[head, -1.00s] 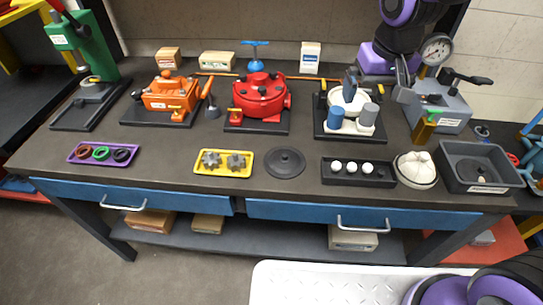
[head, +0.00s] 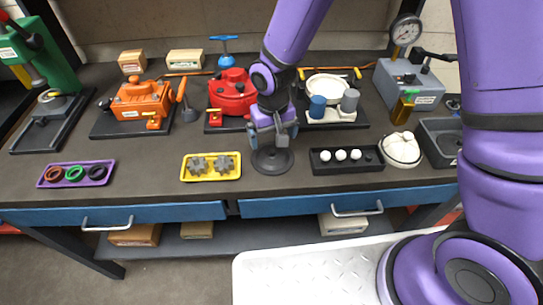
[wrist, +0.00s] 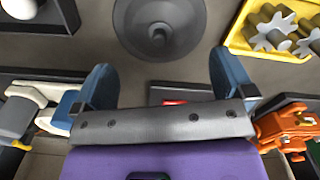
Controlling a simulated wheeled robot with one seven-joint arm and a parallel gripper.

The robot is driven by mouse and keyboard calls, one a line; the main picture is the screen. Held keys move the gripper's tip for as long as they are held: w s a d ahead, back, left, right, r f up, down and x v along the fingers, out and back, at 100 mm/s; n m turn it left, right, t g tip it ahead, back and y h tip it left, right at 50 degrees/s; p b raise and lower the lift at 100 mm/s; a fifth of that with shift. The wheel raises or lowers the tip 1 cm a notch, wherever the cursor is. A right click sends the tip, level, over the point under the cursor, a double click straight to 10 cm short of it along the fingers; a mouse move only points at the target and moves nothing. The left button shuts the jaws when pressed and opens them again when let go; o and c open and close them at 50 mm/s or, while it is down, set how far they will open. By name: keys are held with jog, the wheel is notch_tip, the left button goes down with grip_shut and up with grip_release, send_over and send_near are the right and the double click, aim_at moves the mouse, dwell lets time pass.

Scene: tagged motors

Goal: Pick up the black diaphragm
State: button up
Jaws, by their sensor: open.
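The black diaphragm (head: 272,160) is a round dark disc with a raised centre, lying flat on the bench between the yellow tray and the black ball tray. It also shows in the wrist view (wrist: 185,22), at the top middle, ahead of my fingers. My gripper (head: 271,139) is above the disc in the head view and hides part of its far side. In the wrist view my gripper's two blue fingers (wrist: 165,80) are spread wide with nothing between them. The fingers look apart from the disc.
A yellow tray (head: 186,177) with two grey gears is left of the disc. A black tray (head: 318,167) with white balls is right of it. The red housing (head: 230,92) and the white-bowl fixture (head: 327,88) stand behind. A purple tray (head: 45,182) is far left.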

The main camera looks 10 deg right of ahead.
aim_at(273, 152)
jog(key=shift+s+f, duration=0.15)
jog(key=shift+f, duration=3.05)
jog(key=c, duration=1)
